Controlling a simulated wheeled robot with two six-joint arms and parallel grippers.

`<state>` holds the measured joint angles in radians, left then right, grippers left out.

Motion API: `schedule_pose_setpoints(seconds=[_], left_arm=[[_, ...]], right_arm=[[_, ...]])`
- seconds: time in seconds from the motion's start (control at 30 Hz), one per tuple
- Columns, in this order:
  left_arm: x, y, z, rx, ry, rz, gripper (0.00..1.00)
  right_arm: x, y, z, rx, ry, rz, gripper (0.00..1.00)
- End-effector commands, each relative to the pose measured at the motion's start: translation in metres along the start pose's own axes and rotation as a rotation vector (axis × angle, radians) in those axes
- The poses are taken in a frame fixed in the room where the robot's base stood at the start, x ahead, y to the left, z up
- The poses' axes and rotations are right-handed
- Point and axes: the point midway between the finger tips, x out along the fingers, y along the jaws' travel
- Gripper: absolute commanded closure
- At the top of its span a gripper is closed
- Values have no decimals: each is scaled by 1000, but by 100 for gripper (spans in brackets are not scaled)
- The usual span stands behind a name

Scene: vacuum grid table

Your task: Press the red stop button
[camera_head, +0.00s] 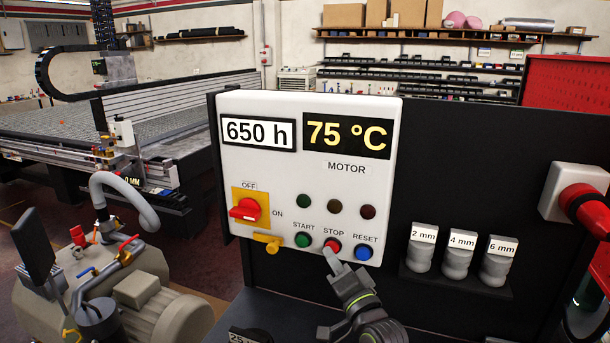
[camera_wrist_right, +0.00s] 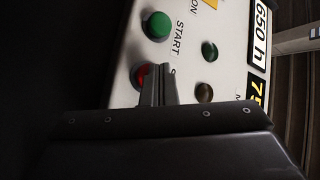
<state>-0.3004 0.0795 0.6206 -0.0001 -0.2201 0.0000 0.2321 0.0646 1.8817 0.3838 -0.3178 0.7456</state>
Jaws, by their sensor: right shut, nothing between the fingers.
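The red stop button (camera_head: 332,244) is on the lower part of the white control panel (camera_head: 290,180), under the label STOP, between the green start button (camera_head: 303,240) and the blue reset button (camera_head: 363,252). My right gripper (camera_head: 328,254) is shut and empty, its fingertips just below and overlapping the lower edge of the stop button. In the right wrist view the shut fingers (camera_wrist_right: 158,85) partly cover the red stop button (camera_wrist_right: 143,75); I cannot tell whether they touch it. My left gripper is not in view.
A red and yellow rotary switch (camera_head: 248,207) and a yellow lever (camera_head: 267,242) are at the panel's left. Three labelled grey fittings (camera_head: 458,262) stand on a shelf to the right. A red plug (camera_head: 584,203) sticks out at the far right. A compressor (camera_head: 120,290) is at lower left.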

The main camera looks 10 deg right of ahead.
Motion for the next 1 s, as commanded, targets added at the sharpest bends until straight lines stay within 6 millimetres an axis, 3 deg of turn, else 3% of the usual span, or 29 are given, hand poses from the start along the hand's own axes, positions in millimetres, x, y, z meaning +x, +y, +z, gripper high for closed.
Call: schedule_pose_setpoints(seconds=[0.17, 0.7, 1.0], left_arm=[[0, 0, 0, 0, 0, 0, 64], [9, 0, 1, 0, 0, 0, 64], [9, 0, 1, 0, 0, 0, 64]], right_arm=[[-3, -2, 3, 3, -1, 1, 100], [-39, -27, 29, 3, 0, 0, 100], [-42, -30, 31, 1, -1, 1, 100]])
